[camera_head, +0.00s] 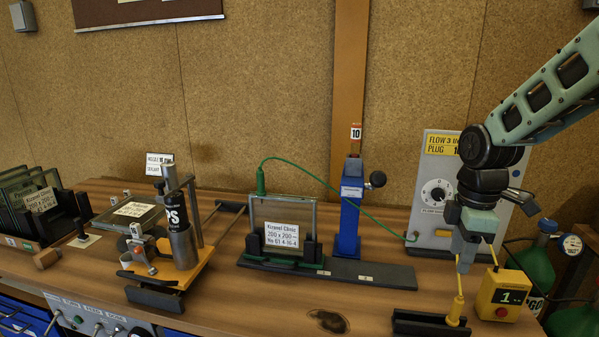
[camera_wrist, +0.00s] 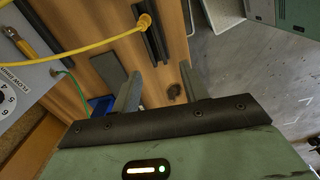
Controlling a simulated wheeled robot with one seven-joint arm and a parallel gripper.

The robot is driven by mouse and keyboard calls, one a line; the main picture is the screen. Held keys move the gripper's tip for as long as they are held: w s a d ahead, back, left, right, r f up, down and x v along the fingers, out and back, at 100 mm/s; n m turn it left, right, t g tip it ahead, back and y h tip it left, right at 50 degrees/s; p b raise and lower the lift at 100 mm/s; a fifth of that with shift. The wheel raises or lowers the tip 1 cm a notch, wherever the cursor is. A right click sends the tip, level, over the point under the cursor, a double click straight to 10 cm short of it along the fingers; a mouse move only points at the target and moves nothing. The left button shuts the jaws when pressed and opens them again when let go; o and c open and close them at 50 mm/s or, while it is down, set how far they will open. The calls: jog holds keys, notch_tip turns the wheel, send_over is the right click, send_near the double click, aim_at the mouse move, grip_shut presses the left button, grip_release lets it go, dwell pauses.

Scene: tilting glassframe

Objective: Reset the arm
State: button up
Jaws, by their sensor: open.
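My arm (camera_head: 550,90) reaches in from the upper right in the head view. My gripper (camera_head: 477,258) points down over the right part of the bench, near a yellow probe (camera_head: 457,308). In the wrist view my gripper (camera_wrist: 162,88) has its two fingers apart, with only wooden bench showing between them. The yellow probe's round end (camera_wrist: 145,20) lies beyond the fingers there, at a black rail (camera_wrist: 153,42), apart from them. The probe has a yellow cable.
A yellow box (camera_head: 503,295) with a red button stands right of my gripper. A glass frame (camera_head: 283,225) stands upright on a dark track (camera_head: 370,275), beside a blue post (camera_head: 350,215). A white dial panel (camera_head: 437,185) is behind. Green cylinders (camera_head: 535,262) stand at right.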

jog(key=s+a+r+m, duration=0.1)
jog(key=s+a+m, duration=0.2)
jog(key=s+a, duration=1)
jog(key=s+a+m, duration=0.3)
jog(key=s+a, duration=0.4)
jog(key=s, duration=0.3)
jog(key=shift+f, duration=0.4)
